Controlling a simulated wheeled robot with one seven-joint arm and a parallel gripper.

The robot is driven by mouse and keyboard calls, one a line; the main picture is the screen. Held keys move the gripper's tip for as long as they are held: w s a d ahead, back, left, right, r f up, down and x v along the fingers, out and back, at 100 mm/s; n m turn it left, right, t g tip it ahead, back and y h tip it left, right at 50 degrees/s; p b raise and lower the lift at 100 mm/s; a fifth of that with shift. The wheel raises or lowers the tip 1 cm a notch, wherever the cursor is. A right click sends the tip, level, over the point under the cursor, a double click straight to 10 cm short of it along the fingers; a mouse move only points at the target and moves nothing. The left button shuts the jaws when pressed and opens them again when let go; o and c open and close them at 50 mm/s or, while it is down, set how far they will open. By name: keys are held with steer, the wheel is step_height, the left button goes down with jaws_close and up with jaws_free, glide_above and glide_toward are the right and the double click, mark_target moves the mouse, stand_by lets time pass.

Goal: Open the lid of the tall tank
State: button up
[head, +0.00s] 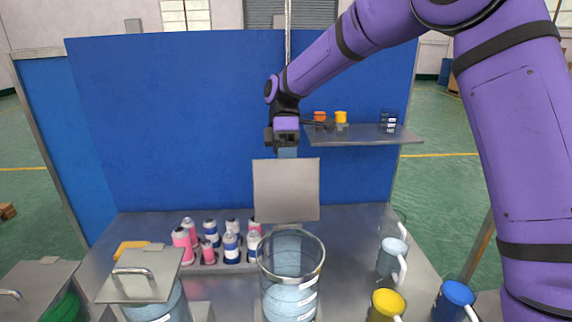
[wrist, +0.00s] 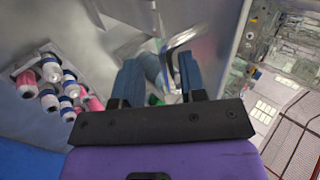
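The tall tank (head: 290,285) is a clear glass cylinder with pale blue contents at the front centre of the bench. Its square grey lid (head: 286,190) stands upright at the back of the rim, so the tank mouth is open. My gripper (head: 287,152) is just above the lid's top edge in the head view. In the wrist view my gripper (wrist: 160,64) has its two blue fingers apart, with nothing held between them. A curved metal handle (wrist: 182,40) shows near the right fingertip; I cannot tell which lid it belongs to.
A shorter tank with a handled lid (head: 142,275) stands left, and another lid (head: 35,285) is at far left. Several pink and blue cans (head: 210,242) stand behind. Jugs, including a yellow one (head: 386,304), are right. A shelf (head: 360,136) sits on the blue wall (head: 180,120).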

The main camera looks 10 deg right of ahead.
steer(key=v, duration=1)
steer(key=shift+w+r, duration=0.3)
steer(key=s+d+r+m+t, duration=0.35)
steer(key=s+d+m, duration=0.2)
steer(key=s, duration=0.25)
steer(key=s+d+r+m+t, duration=0.3)
steer(key=s+d+r+m, duration=0.1)
steer(key=s+d, duration=0.35)
steer(key=s+d+f+m+t, duration=0.3)
steer(key=s+d+m, duration=0.1)
steer(key=s, duration=0.5)
steer(key=s+d+f+m+t, duration=0.3)
steer(key=s+d, duration=0.3)
steer(key=s, duration=0.3)
steer(key=shift+d+f+m+t, duration=0.15)
steer(key=shift+f+m+t, duration=0.05)
steer(key=shift+m+t, duration=0.4)
